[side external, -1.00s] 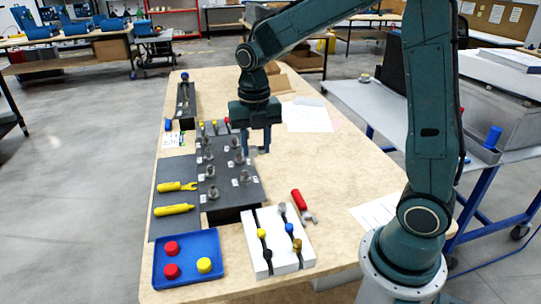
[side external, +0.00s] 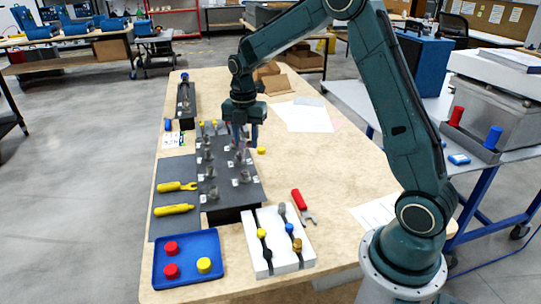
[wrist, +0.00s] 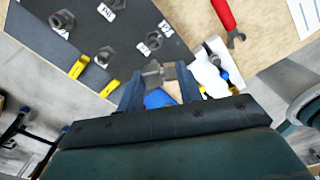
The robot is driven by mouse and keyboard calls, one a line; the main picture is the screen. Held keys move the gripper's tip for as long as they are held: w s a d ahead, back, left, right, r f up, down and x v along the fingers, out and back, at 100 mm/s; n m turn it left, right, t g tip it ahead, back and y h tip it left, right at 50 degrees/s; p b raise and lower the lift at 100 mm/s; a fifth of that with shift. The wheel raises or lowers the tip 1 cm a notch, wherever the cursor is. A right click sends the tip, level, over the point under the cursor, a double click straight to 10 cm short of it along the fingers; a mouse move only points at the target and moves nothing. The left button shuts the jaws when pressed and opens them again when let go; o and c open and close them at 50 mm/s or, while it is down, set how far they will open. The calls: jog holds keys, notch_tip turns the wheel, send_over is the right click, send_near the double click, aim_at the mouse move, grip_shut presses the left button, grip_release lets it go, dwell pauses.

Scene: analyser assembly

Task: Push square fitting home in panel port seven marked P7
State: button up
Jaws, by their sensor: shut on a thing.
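My gripper (side external: 241,142) is over the right far part of the dark panel (side external: 222,200), fingers pointing down. In the wrist view my gripper (wrist: 158,88) is shut on a grey metal fitting (wrist: 153,72), which sits between the fingertips. Whether the fitting touches the panel or a port cannot be told. The panel in the wrist view (wrist: 120,45) carries several grey metal fittings, such as one at its middle (wrist: 106,33), with white labels beside them.
A blue tray (side external: 158,283) with red and yellow caps stands at the near left. Yellow tools (side external: 175,209) lie on a grey mat left of the panel. A white block (side external: 297,266) with cables and a red-handled tool (side external: 299,200) are near.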

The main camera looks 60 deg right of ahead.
jog(key=shift+w+d+f, duration=0.15)
jog(key=shift+w+d, duration=0.05)
jog(key=shift+d, duration=0.05)
jog(key=shift+f, duration=0.25)
jog(key=shift+f, duration=2.45)
jog(key=shift+f, duration=1.2)
dwell(0.3)
jog(key=o, duration=1.1)
jog(key=shift+c, duration=0.2)
jog(key=shift+r, duration=0.15)
